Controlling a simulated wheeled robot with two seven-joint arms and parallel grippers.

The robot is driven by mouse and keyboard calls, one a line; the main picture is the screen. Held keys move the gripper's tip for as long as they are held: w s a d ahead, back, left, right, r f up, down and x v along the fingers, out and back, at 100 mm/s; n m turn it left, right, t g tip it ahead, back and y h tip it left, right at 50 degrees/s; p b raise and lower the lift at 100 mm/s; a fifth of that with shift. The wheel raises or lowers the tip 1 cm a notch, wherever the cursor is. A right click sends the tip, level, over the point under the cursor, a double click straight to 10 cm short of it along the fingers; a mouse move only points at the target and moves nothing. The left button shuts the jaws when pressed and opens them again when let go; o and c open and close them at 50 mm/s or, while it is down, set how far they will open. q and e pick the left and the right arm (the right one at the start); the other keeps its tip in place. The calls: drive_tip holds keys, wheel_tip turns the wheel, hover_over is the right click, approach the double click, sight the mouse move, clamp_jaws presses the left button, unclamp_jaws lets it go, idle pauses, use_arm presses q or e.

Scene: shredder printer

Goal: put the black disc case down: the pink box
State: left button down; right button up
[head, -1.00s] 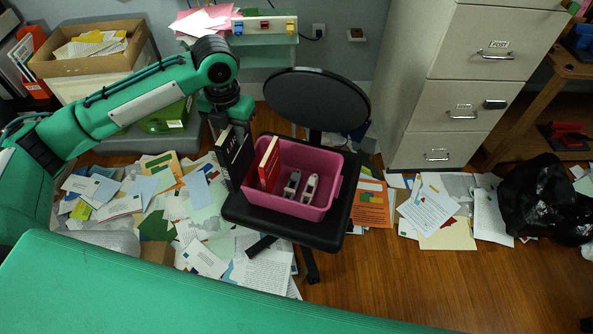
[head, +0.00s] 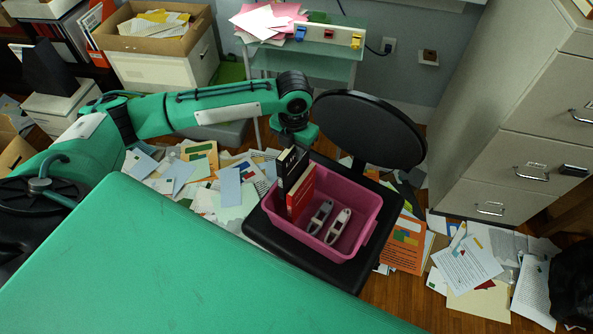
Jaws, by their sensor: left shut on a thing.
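The pink box (head: 365,212) stands on the black seat of a chair, right of the middle of the head view. A red case (head: 301,190) stands upright in its left part. Two grey stapler-like things (head: 330,222) lie on its floor. My left gripper (head: 293,143) is above the box's back left corner, shut on the upper end of the black disc case (head: 290,166). The black case hangs upright close behind the red case, its lower part hidden; I cannot tell whether it touches the box floor. My right gripper is not in view.
The round black chair back (head: 370,130) rises just behind the box. A grey filing cabinet (head: 535,130) stands at right. Papers (head: 235,185) litter the floor. A glass shelf with pink papers (head: 270,22) is behind my arm.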

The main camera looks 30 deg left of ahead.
sight(294, 169)
use_arm(q)
wheel_tip(294, 169, down, 8)
drive_tip(key=shift+r, duration=0.1)
drive_tip(key=shift+f, duration=0.4)
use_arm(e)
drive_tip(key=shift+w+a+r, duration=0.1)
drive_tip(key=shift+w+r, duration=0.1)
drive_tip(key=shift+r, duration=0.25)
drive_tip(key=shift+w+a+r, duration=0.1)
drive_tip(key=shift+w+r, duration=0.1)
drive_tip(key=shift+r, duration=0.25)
use_arm(q)
drive_tip(key=shift+f, duration=0.1)
